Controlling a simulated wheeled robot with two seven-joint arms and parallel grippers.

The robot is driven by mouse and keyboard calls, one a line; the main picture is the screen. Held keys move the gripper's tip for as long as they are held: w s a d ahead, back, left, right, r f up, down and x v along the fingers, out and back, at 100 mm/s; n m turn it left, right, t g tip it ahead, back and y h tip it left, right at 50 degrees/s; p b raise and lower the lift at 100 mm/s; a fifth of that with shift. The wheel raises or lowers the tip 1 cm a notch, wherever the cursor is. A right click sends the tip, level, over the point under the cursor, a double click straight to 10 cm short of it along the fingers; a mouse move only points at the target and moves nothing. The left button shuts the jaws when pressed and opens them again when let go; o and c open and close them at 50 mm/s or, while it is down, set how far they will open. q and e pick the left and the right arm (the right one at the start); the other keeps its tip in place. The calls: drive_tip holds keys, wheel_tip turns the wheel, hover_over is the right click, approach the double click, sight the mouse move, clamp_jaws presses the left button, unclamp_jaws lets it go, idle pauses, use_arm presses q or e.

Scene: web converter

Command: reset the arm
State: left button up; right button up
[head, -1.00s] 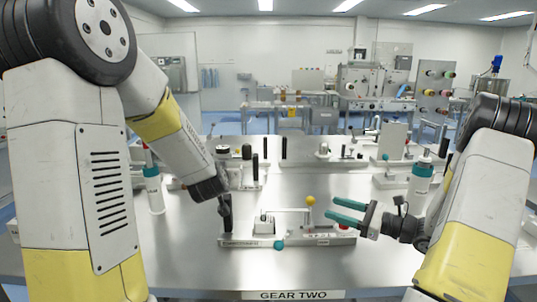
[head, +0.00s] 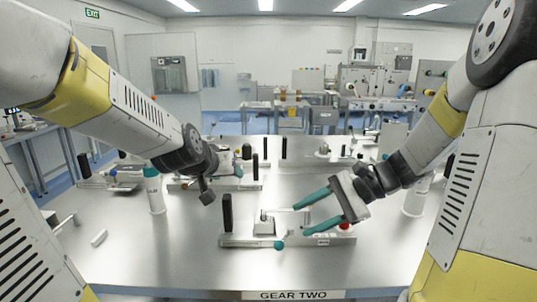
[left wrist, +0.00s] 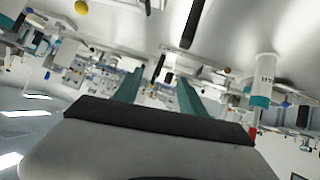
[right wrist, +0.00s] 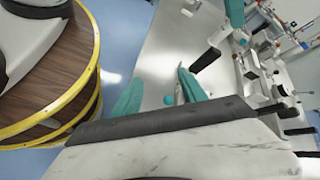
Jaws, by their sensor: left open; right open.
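My right gripper (head: 302,219) is open and empty, its two teal fingers pointing left above the front fixture (head: 262,243) on the metal table. The fingers also show apart in the right wrist view (right wrist: 156,82). My left gripper (head: 206,193) hangs over the left part of the table, seen from behind, so its fingers are hidden in the head view. The left wrist view (left wrist: 158,78) shows its two teal fingers apart with nothing between them. The front fixture has a black upright handle (head: 227,212), a teal knob (head: 279,245) and a red button (head: 345,226).
A white bottle with a teal top (head: 155,192) stands on the left, below my left arm. Another white bottle (head: 415,200) stands at right, partly behind my right arm. More fixtures with black handles line the table's back. The table's front left is mostly clear.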

use_arm(q)
drive_tip(key=s+a+g, duration=0.3)
drive_tip(key=s+g, duration=0.1)
drive_tip(key=s, duration=1.7)
drive_tip(key=shift+r+g, duration=0.3)
drive_tip(key=shift+r, duration=0.05)
use_arm(e)
drive_tip(key=s+d+r+n+t+h, duration=0.4)
drive_tip(key=s+r+n+h, duration=0.3)
drive_tip(key=s+n+h, duration=0.2)
drive_tip(key=shift+s+d+n+t, duration=0.3)
drive_tip(key=shift+s+n+t, duration=0.2)
drive_tip(key=shift+s+n, duration=0.55)
drive_tip(key=shift+w, duration=0.15)
